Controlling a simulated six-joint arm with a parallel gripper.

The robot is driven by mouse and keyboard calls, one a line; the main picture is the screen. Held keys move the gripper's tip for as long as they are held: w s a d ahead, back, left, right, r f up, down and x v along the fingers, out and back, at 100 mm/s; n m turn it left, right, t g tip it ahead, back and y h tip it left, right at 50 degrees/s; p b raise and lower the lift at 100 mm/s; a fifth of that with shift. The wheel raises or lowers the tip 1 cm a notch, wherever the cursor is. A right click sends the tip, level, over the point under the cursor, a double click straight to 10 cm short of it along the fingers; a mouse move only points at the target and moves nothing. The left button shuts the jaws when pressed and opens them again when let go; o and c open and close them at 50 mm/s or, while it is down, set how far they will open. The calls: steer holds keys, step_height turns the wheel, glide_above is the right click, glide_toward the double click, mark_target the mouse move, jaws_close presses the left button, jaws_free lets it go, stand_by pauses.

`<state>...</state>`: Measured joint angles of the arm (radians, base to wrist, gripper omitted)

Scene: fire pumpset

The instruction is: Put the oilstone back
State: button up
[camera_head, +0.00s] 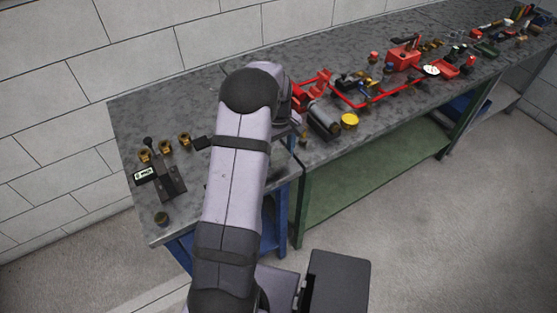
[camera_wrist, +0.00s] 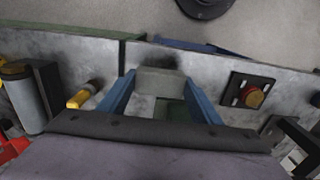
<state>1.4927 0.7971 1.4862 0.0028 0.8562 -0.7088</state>
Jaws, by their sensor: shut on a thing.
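In the wrist view my gripper (camera_wrist: 159,78) has its two blue fingers on either side of a pale grey block, which looks like the oilstone (camera_wrist: 158,85). The block spans the gap between the fingertips, and the gripper is shut on it. A dark green patch (camera_wrist: 178,110) shows between the fingers, behind the block; I cannot tell whether it is a holder or the bench. The gap between block and bench top cannot be judged. In the head view my arm hides the gripper and the block.
The grey bench (camera_head: 125,120) carries brass fittings (camera_head: 184,139) and a small display device (camera_head: 145,175) at left. Red tools (camera_head: 404,57) and a yellow-topped item (camera_head: 350,120) stand at right. In the wrist view, a dark plate with a red-centred knob (camera_wrist: 253,95) lies right of the fingers.

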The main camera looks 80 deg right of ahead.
mark_target(278, 162)
steer(key=shift+f+p, duration=0.7)
steer(key=shift+f, duration=1.15)
steer(key=shift+f, duration=0.2)
steer(key=o, duration=1.1)
steer(key=shift+r, duration=0.1)
step_height(278, 162, up, 12)
steer(key=b, duration=0.4)
steer(key=shift+r, duration=0.1)
